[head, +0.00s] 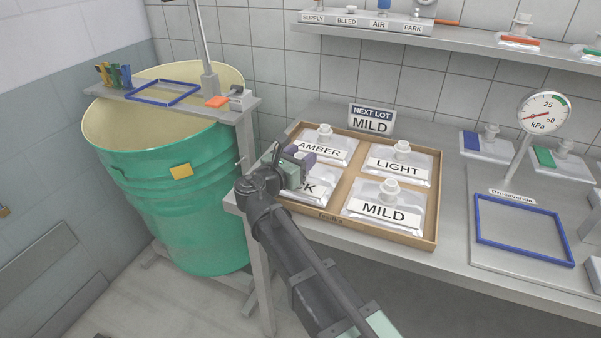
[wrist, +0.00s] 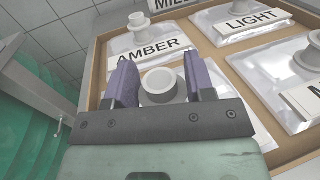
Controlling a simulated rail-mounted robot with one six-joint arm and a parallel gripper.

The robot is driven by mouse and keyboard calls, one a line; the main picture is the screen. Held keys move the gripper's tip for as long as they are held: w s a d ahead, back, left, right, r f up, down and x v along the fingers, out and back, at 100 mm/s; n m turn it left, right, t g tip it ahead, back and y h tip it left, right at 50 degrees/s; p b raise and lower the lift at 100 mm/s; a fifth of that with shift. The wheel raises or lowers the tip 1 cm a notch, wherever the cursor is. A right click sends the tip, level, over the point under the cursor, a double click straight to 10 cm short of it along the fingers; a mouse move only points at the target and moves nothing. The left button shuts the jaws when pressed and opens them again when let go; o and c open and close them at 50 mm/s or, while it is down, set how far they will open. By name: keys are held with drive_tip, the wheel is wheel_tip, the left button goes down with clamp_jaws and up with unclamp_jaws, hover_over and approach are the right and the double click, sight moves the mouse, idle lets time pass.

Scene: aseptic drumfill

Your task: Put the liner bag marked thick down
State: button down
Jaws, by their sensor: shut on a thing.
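The liner bag marked thick (head: 306,188) is a clear bag with a white label, of which only the letters "CK" show in the head view. It is in the front left compartment of the cardboard tray (head: 388,246), mostly hidden by my arm. My gripper (head: 297,158) is over it, with its two purple fingers either side of the pale round spout (wrist: 160,84) in the wrist view. The fingers are shut on the spout. I cannot tell whether the bag touches the tray floor.
The AMBER bag (head: 323,146), LIGHT bag (head: 398,164) and MILD bag (head: 383,210) fill the other compartments. A "NEXT LOT MILD" sign (head: 371,119) stands behind. A green drum (head: 175,205) is left of the table. A blue frame (head: 522,229) and gauge (head: 543,112) are at right.

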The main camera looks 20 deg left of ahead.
drive_tip(key=shift+f, duration=0.95)
drive_tip(key=shift+r, duration=0.3)
drive_tip(key=shift+f, duration=0.25)
drive_tip(key=shift+c, duration=2.4)
unclamp_jaws()
drive_tip(key=shift+r, duration=0.1)
drive_tip(key=shift+r, duration=0.25)
drive_tip(key=v, duration=1.2)
